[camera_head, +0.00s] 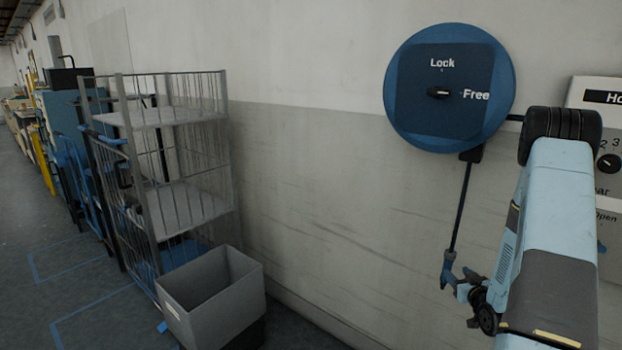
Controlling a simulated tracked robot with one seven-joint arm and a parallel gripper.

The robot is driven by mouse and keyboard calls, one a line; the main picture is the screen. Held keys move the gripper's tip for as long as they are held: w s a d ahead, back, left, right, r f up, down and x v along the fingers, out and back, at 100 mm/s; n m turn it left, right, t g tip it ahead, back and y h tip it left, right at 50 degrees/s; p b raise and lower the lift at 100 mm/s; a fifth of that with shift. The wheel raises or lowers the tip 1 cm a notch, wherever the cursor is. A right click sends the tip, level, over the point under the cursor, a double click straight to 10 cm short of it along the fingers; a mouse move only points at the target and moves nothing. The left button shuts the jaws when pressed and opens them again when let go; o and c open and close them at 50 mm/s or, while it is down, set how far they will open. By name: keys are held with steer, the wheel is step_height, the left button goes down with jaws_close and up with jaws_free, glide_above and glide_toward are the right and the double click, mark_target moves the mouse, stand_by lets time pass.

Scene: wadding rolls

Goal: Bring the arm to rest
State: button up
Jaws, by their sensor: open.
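My light-blue arm rises at the right of the head view, with a black joint at its top. My gripper (467,307) is low at the right, partly hidden behind the arm. Its jaws are open, with nothing seen between them. A dark rod (462,210) hangs below a round blue wall disc (398,110) and ends in a blue handle-like piece (448,268). This piece is just left of and above my gripper. I cannot tell whether they touch. The disc is marked Lock and Free, and its black knob (439,92) points toward Free.
White control panels (597,93) on the wall stand close to my arm at the far right, partly hidden by it. A grey open bin (225,305) and a wire-shelf cart (180,212) stand left. The wall (320,200) between cart and disc is clear.

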steer(key=w+a+r+g+h, duration=0.1)
steer(key=a+r+g, duration=0.1)
steer(key=r, duration=0.4)
steer(key=w+a+r+g, duration=0.1)
steer(key=a+r, duration=0.1)
steer(key=r, duration=0.5)
steer(key=s+a+r+g+h, duration=0.1)
steer(key=s+a+r, duration=0.2)
steer(key=r, duration=0.2)
steer(key=s+a+r+g, duration=0.2)
steer(key=s+a+r, duration=0.1)
steer(key=r, duration=0.3)
steer(key=s+a+r+g, duration=0.1)
steer(key=s+a+r, duration=0.2)
steer(key=s, duration=0.6)
steer(key=s+a+r+g+y, duration=0.1)
steer(key=s+a+r, duration=0.3)
steer(key=s, duration=0.5)
steer(key=s+a+r+m+g+y, duration=0.1)
steer(key=s+a+r+g, duration=0.1)
steer(key=s+a, duration=0.4)
steer(key=s+r, duration=0.1)
steer(key=s, duration=0.2)
steer(key=shift+s+r, duration=0.35)
steer(key=shift+c, duration=0.2)
steer(key=shift+c, duration=0.7)
